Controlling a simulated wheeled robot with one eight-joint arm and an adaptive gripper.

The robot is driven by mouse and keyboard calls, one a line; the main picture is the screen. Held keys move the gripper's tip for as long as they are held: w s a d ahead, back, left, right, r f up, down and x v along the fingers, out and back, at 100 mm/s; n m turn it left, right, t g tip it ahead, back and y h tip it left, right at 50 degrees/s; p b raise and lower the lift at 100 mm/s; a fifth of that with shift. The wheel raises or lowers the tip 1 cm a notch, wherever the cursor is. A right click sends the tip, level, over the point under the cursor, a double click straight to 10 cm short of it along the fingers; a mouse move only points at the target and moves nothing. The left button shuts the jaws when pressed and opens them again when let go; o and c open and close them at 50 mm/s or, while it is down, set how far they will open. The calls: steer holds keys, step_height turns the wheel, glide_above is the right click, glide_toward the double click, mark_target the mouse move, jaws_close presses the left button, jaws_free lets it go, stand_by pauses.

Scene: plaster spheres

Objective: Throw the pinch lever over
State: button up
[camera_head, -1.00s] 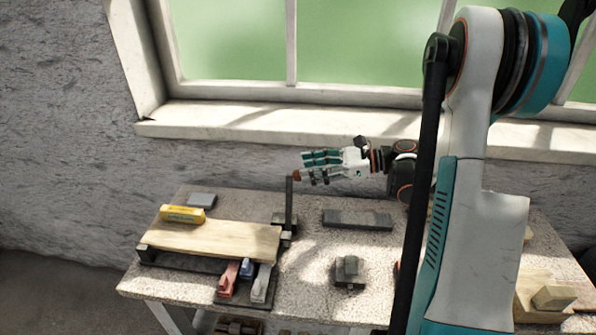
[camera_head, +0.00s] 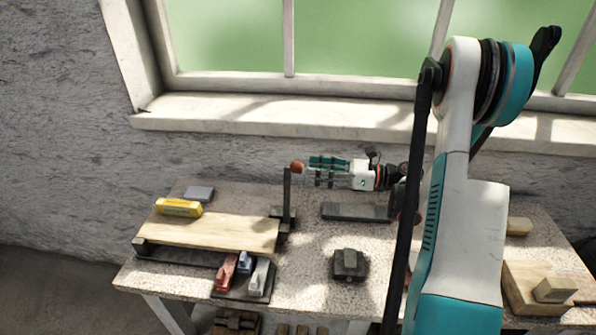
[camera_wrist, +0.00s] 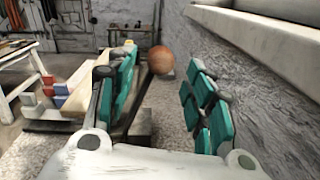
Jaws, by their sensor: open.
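The pinch lever (camera_head: 287,196) is a dark upright bar with a round brown knob (camera_head: 297,167) at its top. It stands at the right end of a wooden board (camera_head: 208,232) on the bench. My gripper (camera_head: 311,169) is open, level with the knob and just to its right, pointing left. In the wrist view the knob (camera_wrist: 161,60) shows ahead, beyond the fingertips and between the two teal-padded fingers (camera_wrist: 162,92). No finger visibly touches it. The lever's bar runs down below the knob, partly hidden by the left finger.
A yellow block (camera_head: 179,207) and a grey block (camera_head: 199,193) lie near the board. Red, blue and white pieces (camera_head: 244,270) sit in front of it. A dark flat bar (camera_head: 356,212) and a dark block (camera_head: 349,264) lie to the right. The window sill (camera_head: 300,118) runs behind.

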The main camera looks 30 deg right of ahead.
mark_target(298, 168)
steer(key=b+x, duration=0.1)
steer(key=x, duration=0.4)
steer(key=shift+w+a, duration=0.2)
steer(key=shift+a, duration=0.1)
steer(key=shift+c, duration=0.3)
jaws_close()
steer(key=shift+w, duration=0.1)
